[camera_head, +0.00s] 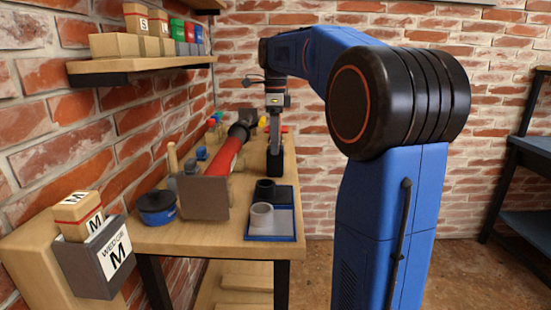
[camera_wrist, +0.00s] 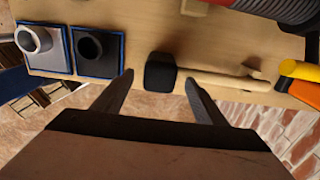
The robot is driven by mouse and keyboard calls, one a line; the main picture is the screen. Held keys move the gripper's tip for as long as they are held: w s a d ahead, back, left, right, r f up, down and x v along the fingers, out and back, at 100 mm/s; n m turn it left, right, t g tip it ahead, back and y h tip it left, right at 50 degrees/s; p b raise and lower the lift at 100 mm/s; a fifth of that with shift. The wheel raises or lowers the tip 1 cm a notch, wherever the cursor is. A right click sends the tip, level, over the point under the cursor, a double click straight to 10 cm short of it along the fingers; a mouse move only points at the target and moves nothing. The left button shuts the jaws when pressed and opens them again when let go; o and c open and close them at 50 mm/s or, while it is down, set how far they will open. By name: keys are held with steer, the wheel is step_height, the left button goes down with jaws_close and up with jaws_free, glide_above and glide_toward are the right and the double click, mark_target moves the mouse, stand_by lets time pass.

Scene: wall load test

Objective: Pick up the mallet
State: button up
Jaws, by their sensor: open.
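The mallet has a black head (camera_wrist: 160,72) and a pale wooden handle (camera_wrist: 228,80), and it lies on the wooden bench top. In the wrist view the handle runs to the right from the head. My gripper (camera_wrist: 159,78) is open and empty, with one fingertip on each side of the head in the picture. I cannot tell how far the fingertips are from the head. In the head view my gripper (camera_head: 275,135) points down over the bench, and the dark mallet head (camera_head: 274,166) shows just below it. The handle is mostly hidden there.
A black cup (camera_head: 265,188) and a grey cup (camera_head: 262,215) stand on blue-edged trays in front of the mallet. A red tool (camera_head: 228,152) lies to its left, beside a brown block (camera_head: 203,198). A yellow-orange object (camera_wrist: 300,75) lies near the handle end. A shelf (camera_head: 140,65) hangs on the left wall.

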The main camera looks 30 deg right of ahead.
steer(key=shift+f, duration=1.35)
steer(key=shift+c, duration=0.3)
steer(key=c, duration=1.4)
steer(key=shift+r, duration=0.15)
step_height(320, 180, up, 10)
steer(key=shift+f, duration=0.1)
